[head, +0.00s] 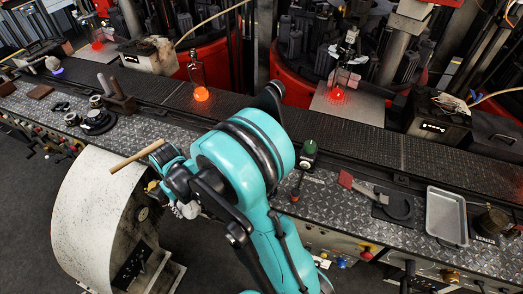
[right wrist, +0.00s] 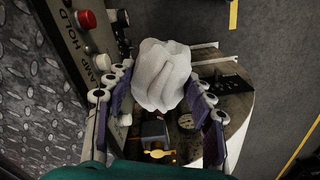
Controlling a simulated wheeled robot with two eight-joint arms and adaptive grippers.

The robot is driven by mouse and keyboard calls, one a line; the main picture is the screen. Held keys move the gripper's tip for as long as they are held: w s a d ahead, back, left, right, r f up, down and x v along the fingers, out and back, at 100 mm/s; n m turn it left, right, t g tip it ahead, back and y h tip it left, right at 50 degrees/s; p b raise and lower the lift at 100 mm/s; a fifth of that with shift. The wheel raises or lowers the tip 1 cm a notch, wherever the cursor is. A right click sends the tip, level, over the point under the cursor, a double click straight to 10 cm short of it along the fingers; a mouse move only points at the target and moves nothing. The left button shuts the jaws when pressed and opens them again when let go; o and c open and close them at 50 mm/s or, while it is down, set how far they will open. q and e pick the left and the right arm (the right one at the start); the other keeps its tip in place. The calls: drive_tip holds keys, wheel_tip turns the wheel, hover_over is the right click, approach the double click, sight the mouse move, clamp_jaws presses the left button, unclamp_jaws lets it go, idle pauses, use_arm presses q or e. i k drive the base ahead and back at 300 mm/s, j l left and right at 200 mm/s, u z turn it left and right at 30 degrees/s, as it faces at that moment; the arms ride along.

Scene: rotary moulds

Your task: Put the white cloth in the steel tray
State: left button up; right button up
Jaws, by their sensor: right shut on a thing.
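The white cloth (right wrist: 165,65) is a crumpled, ridged bundle between the purple-padded fingers of my right gripper (right wrist: 158,92) in the right wrist view. The gripper is shut on it. In the head view a small part of the cloth (head: 186,210) shows under my right gripper (head: 178,196), beside the large white drum and in front of the bench edge; my teal arm hides much of the gripper. The steel tray (head: 447,214) lies at the right of the bench, apart from the gripper, and looks empty. My left gripper is not in view.
A wooden handle (head: 137,157) sticks out left of my right wrist. Control knobs line the bench front.

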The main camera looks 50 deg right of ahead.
sight(442, 217)
drive_tip(key=k+l+z, duration=0.2)
drive_tip(key=k, duration=0.4)
drive_tip(key=k+z, duration=0.2)
drive_tip(key=k, duration=0.35)
drive_tip(key=z, duration=2.1)
drive_tip(key=j, duration=0.1)
